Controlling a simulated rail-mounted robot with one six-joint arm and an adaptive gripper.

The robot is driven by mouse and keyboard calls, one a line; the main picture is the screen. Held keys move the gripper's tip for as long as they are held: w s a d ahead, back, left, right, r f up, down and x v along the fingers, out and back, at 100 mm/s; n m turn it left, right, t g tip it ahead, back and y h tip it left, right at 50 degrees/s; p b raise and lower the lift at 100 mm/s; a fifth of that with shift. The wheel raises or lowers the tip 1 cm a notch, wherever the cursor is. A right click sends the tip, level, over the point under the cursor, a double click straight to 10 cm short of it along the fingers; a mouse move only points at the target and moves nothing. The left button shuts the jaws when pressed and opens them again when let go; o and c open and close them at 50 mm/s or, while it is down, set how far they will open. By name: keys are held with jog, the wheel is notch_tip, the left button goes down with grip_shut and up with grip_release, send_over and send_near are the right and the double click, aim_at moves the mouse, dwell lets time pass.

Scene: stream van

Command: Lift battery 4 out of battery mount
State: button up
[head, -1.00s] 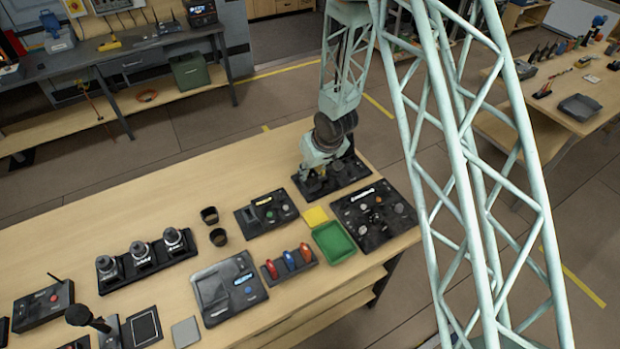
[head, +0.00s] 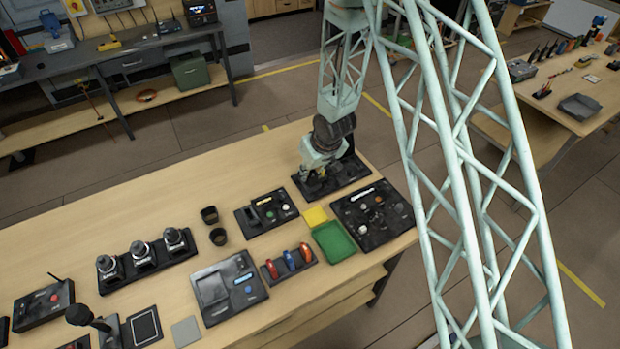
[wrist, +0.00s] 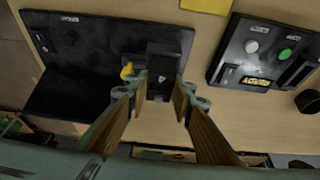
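The battery mount (head: 350,176) is a dark plate at the far end of the wooden bench in the head view, partly hidden by my wrist. In the wrist view the mount (wrist: 75,99) is a wide black board with a small white label. A black upright block, seemingly battery 4 (wrist: 163,62), stands at its right part. My gripper (wrist: 161,92) has one finger on each side of this block, very close to it. It appears open; contact is not clear. My gripper (head: 322,183) shows low over the mount in the head view. No battery number is legible.
A small yellow piece (wrist: 127,71) sits just left of the block. A panel with round knobs (head: 374,212), a green tray (head: 334,241), a yellow square (head: 315,216) and a button box (head: 266,212) lie close to the mount. Bare bench lies to the left.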

aim_at(310, 174)
jog(key=shift+c, duration=0.7)
jog(key=shift+r, duration=0.15)
jog(key=shift+r, duration=1.6)
jog(key=shift+s+d+b, duration=0.2)
jog(key=shift+s+b, duration=0.1)
jog(key=shift+s, duration=0.35)
jog(key=shift+s+d+b, duration=0.2)
jog(key=shift+s+b, duration=0.1)
jog(key=shift+s, duration=0.3)
jog(key=s+d+b, duration=0.1)
jog(key=s+d, duration=0.1)
jog(key=s, duration=0.4)
jog(key=s+d+r+b, duration=0.1)
jog(key=s+b, duration=0.1)
jog(key=s, duration=0.5)
jog(key=shift+d+r+b, duration=0.25)
jog(key=shift+d+b, duration=0.05)
jog(key=shift+d, duration=0.05)
jog(key=shift+w, duration=0.1)
